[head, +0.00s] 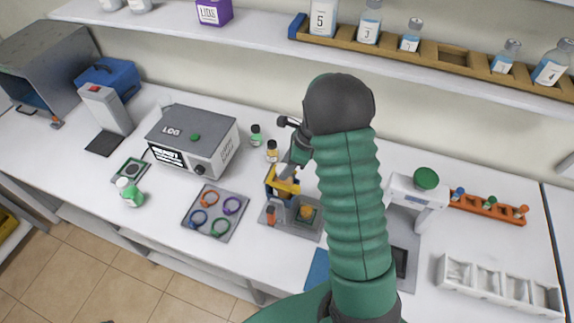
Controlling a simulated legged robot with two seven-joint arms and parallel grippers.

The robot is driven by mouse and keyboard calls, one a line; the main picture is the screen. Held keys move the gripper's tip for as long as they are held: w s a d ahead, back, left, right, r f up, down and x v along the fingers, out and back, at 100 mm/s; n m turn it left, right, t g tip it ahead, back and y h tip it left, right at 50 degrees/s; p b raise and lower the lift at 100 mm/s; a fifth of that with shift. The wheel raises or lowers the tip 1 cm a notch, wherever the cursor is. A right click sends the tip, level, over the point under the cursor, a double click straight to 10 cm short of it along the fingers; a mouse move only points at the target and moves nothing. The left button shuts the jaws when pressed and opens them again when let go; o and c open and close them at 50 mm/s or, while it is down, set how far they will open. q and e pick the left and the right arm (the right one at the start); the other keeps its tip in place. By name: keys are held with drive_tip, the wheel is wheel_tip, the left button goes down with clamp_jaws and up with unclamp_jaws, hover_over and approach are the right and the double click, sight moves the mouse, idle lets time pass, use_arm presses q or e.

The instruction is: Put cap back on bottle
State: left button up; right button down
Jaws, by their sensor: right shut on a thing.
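My right arm reaches up across the middle and bends down and left. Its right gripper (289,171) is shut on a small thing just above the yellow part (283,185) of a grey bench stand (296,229). The held thing is too small and covered to identify; I cannot tell whether it is a cap. Two small bottles with dark caps stand behind the gripper: a green one (256,139) and a yellow one (271,154). A white and green bottle (131,194) stands at the left front. My left gripper is not in view.
A grey box-shaped device (192,140) stands left of the gripper. A grey mat (193,223) carries several coloured rings. At the right are a white device with a green top (426,178), an orange rack (489,206) and a white tray (500,292). A shelf (240,37) runs above.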

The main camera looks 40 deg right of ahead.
drive_tip(key=shift+a, duration=0.15)
drive_tip(key=c, duration=0.8)
unclamp_jaws()
drive_tip(key=shift+o, duration=0.5)
drive_tip(key=o, duration=0.4)
wheel_tip(320, 180, up, 7)
drive_tip(key=p, duration=0.6)
drive_tip(key=shift+r+p, duration=0.1)
drive_tip(key=shift+p, duration=0.25)
